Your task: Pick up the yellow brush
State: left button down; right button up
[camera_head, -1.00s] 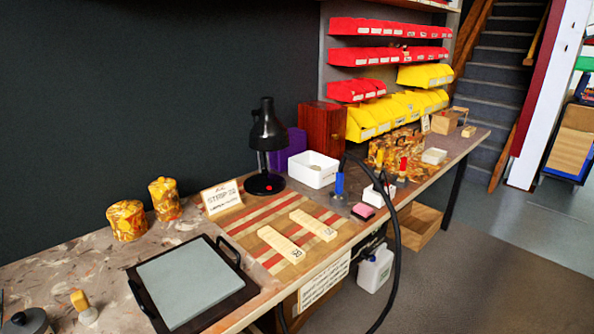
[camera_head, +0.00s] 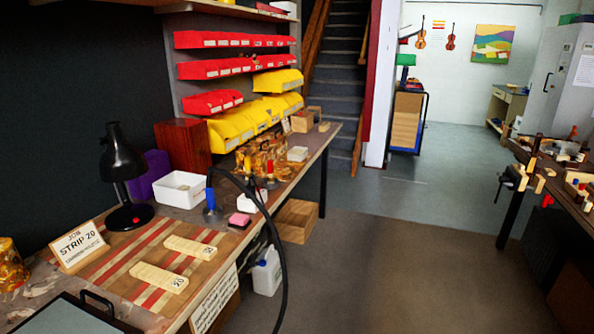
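I cannot clearly pick out a yellow brush. A small yellow upright piece (camera_head: 248,164) stands on the bench near the patterned boxes, too small to identify. A red upright piece (camera_head: 270,168) stands beside it, and a blue-handled upright piece (camera_head: 210,199) stands nearer, beside the white box. Neither of my grippers is in view.
The long bench carries a striped board (camera_head: 130,272) with two pale numbered blocks, a sign (camera_head: 78,246), a black lamp (camera_head: 122,175) and a white box (camera_head: 180,188). A black hose (camera_head: 283,265) hangs over its front edge. The floor (camera_head: 400,260) to the right is clear.

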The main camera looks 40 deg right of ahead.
aim_at(248, 173)
jog(key=z, duration=1.05)
